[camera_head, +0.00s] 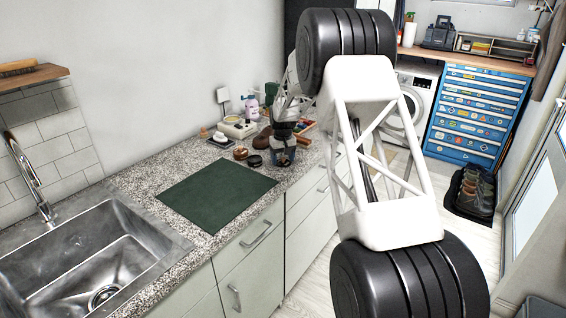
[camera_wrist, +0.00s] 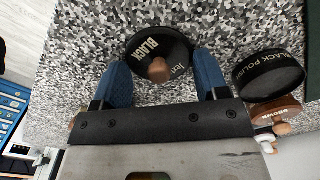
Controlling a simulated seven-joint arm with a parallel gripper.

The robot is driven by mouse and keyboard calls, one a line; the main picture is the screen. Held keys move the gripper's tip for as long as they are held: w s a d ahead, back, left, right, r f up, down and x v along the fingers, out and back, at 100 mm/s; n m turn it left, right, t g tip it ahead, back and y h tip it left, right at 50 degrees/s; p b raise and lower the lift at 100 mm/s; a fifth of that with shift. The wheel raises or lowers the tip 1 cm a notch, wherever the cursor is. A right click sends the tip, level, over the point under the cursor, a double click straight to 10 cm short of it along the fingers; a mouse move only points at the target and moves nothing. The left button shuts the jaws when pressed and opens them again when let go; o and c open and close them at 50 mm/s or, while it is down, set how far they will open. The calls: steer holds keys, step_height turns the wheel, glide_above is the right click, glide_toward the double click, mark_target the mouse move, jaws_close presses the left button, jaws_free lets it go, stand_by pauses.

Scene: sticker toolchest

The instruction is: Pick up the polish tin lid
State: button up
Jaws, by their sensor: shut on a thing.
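The polish tin lid (camera_wrist: 150,48) is a black disc with pale "BLACK" lettering and a round wooden knob. In the wrist view it sits between the blue fingertips of my gripper (camera_wrist: 160,75), which is shut on it. My gripper also shows in the head view (camera_head: 283,158), low over the counter at the far right of the green mat; there the lid is hidden or too small to make out. A black tin (camera_wrist: 268,76) marked "BLACK POLISH" stands just right of the fingers in the wrist view, apart from them. I cannot tell whether the lid touches the counter.
A brown tin (camera_wrist: 276,112) is close beside the black tin. The green mat (camera_head: 215,195) lies bare on the speckled counter (camera_head: 150,180), with the sink (camera_head: 85,255) to its left. A small tray (camera_head: 219,142), a white device (camera_head: 236,128) and bottles stand behind.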

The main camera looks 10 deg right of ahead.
steer(key=shift+r, duration=0.1)
steer(key=shift+r, duration=0.65)
step_height(320, 180, up, 2)
steer(key=shift+r, duration=0.15)
steer(key=s+r, duration=0.1)
steer(key=s, duration=1.5)
steer(key=shift+r, duration=0.1)
steer(key=shift+w, duration=0.1)
glide_toward(254, 159)
steer(key=shift+d+r+m, duration=0.1)
steer(key=shift+m, duration=0.2)
steer(key=shift+f, duration=0.2)
stand_by(0.5)
steer(key=shift+f, duration=3)
